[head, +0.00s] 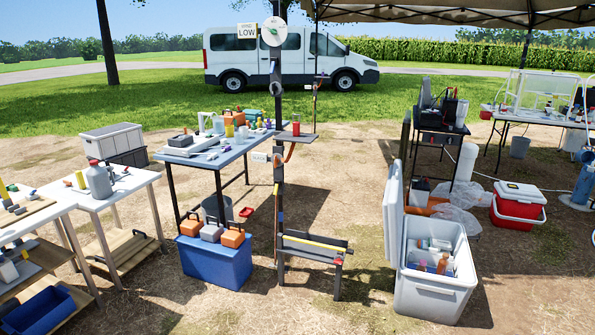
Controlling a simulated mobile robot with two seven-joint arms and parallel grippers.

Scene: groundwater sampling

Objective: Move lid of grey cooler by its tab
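The grey cooler (432,297) stands on the dirt at the lower right, open at the top. Its pale lid (392,222) stands upright along the cooler's left side, seen nearly edge-on. I cannot make out the tab on the lid. Inside the cooler are several bottles and packs (431,262), white, bluish and orange-brown. Neither of my grippers is in view, so nothing of mine is seen touching the lid or the cooler.
A red cooler (519,211) with a white lid and clear plastic bags (460,217) lie behind the grey cooler. A post with a low bench (311,248) stands to its left. A blue-topped table (215,157) and white tables (110,190) are further left. Bare dirt lies between bench and cooler.

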